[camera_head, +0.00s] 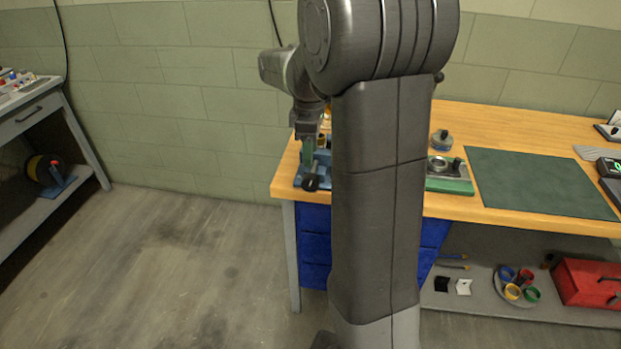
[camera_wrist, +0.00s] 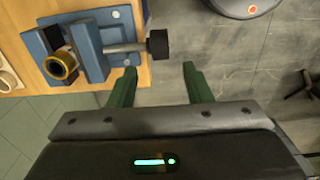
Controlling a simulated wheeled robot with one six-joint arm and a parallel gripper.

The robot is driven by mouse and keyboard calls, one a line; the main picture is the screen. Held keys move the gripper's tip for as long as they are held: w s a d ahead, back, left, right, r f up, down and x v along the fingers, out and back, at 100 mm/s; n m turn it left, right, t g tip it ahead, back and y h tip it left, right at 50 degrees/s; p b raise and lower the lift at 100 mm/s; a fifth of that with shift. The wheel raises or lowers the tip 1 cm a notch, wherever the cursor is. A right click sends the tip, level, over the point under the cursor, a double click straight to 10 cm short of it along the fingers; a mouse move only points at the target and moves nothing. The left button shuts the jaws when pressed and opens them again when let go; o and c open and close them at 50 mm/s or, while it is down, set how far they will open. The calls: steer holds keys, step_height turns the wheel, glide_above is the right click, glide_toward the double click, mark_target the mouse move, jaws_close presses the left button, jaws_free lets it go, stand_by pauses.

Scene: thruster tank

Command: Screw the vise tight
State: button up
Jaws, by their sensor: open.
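The blue vise (camera_wrist: 88,40) is fixed at the left end of the wooden bench in the wrist view. A brass-coloured ring-shaped part (camera_wrist: 61,65) sits at its jaws. A grey screw (camera_wrist: 125,47) runs out from the vise to a black knob (camera_wrist: 158,44) past the bench edge. My gripper (camera_wrist: 160,72) is open and empty. Its green fingers are apart and just short of the knob, with the knob nearer the left finger. In the head view the vise (camera_head: 298,178) and its knob (camera_head: 311,183) show beside my arm, which hides part of the bench.
The wooden bench (camera_head: 520,125) carries a green mat (camera_head: 540,182), a green fixture (camera_head: 449,180) and a small round jar (camera_head: 441,140). Blue drawers (camera_head: 315,245) stand beneath the vise. A red toolbox (camera_head: 588,283) lies on the lower shelf. Open floor (camera_head: 180,265) lies to the left.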

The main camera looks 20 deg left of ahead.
mark_target(311, 176)
step_height(311, 176, down, 10)
steer(key=shift+r, duration=0.15)
steer(key=shift+c, duration=0.4)
steer(key=c, duration=0.7)
